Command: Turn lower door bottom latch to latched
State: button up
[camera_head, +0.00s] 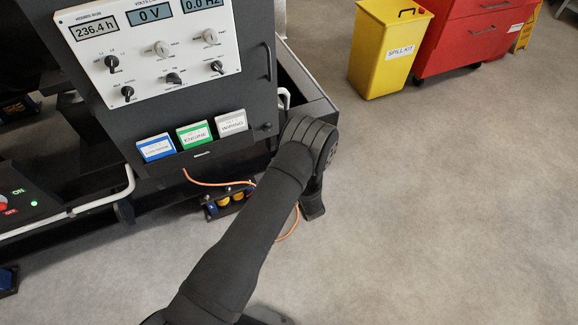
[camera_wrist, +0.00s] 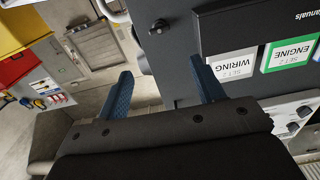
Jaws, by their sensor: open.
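The lower door (camera_head: 205,95) is a dark grey panel on the genset cabinet. Its bottom latch is a small black knob (camera_head: 267,127) near the lower right corner in the head view. In the wrist view, which looks upside down, the latch (camera_wrist: 158,27) shows near the top centre on the grey door face. My gripper (camera_wrist: 165,76) is open, with two blue fingers apart and nothing between them. The latch lies beyond the fingertips, roughly between their lines and not touched. In the head view my arm hides the fingers. I cannot tell the latch's exact angle.
Blue, green and grey manuals (camera_head: 194,134) sit in a holder low on the door, close to the latch. A door handle (camera_head: 267,62) is above. An orange cable (camera_head: 215,184) hangs below. A yellow spill kit bin (camera_head: 388,50) and red cabinet (camera_head: 465,35) stand back right; the right floor is clear.

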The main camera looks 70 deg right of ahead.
aim_at(269, 130)
jog(key=shift+v, duration=1.35)
jog(key=x, duration=1.7)
jog(key=shift+w+d, duration=0.2)
